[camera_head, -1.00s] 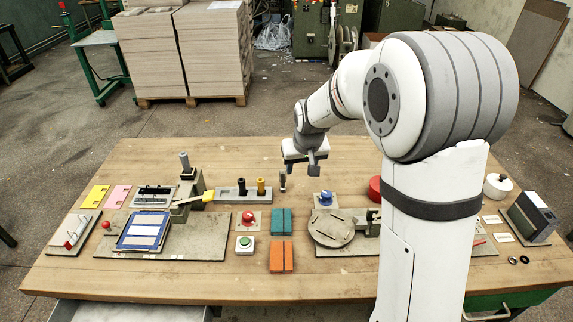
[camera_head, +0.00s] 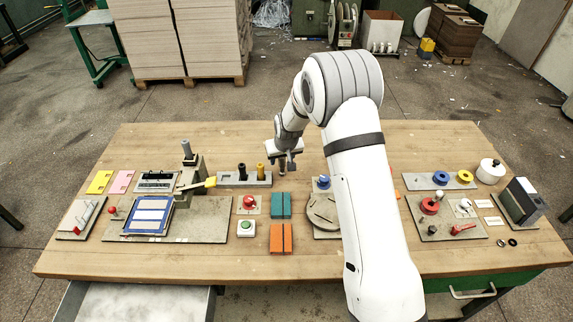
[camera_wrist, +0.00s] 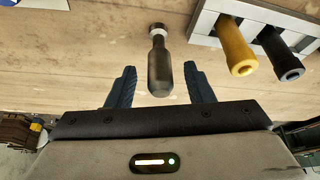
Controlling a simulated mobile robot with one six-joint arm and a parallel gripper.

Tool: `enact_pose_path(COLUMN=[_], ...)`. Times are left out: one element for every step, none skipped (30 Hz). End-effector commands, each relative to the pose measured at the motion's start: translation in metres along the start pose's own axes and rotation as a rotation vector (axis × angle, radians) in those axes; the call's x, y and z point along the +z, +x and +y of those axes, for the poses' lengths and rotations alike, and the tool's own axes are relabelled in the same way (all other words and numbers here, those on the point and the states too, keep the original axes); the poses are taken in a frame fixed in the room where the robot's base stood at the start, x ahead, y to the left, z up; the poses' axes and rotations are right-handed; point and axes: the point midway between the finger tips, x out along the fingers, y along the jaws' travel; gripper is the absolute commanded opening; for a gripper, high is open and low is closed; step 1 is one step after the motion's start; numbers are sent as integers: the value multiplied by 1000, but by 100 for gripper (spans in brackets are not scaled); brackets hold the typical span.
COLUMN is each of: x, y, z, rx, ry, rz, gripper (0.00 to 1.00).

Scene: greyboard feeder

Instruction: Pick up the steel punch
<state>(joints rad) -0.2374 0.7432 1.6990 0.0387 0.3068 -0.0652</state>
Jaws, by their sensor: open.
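A dark grey, round-handled tool with a steel collar, which looks like the steel punch (camera_wrist: 159,68), lies between my finger lines in the wrist view. In the head view the punch (camera_head: 282,166) stands at the right of the grey rack, partly hidden by my gripper. My gripper (camera_wrist: 157,88) is open, with one blue finger on each side of the punch's handle end. Gaps show on both sides and I see no contact. In the head view my gripper (camera_head: 288,162) is just above the punch.
The grey rack (camera_head: 228,179) holds a black-handled tool (camera_head: 242,171) and a yellow-handled tool (camera_head: 260,171), close beside the punch. Teal blocks (camera_head: 280,205) and a round grey plate (camera_head: 322,210) lie nearer the front. Bare wood lies behind the rack.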

Motion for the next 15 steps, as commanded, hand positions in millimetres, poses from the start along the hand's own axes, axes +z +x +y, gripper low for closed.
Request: enact_pose_path(x=[0, 0, 0, 0, 0, 0, 0, 0, 0, 0, 0, 0, 0, 0, 0], y=[5, 8, 10, 12, 13, 14, 15, 15, 15, 15, 15, 15, 15, 15, 15], z=[0, 0, 0, 0, 0, 0, 0, 0, -1, -1, -1, -1, -1, -1, -1], rx=[0, 0, 0, 0, 0, 0, 0, 0, 0, 0, 0, 0, 0, 0, 0], ry=[0, 0, 0, 0, 0, 0, -1, -1, -1, -1, -1, -1, -1, -1, -1], rz=[-2, -2, -2, -2, -1, -1, 0, 0, 0, 0, 0, 0, 0, 0, 0], gripper=[47, 47, 47, 47, 47, 47, 47, 47, 47, 47, 47, 47, 45, 43, 39])
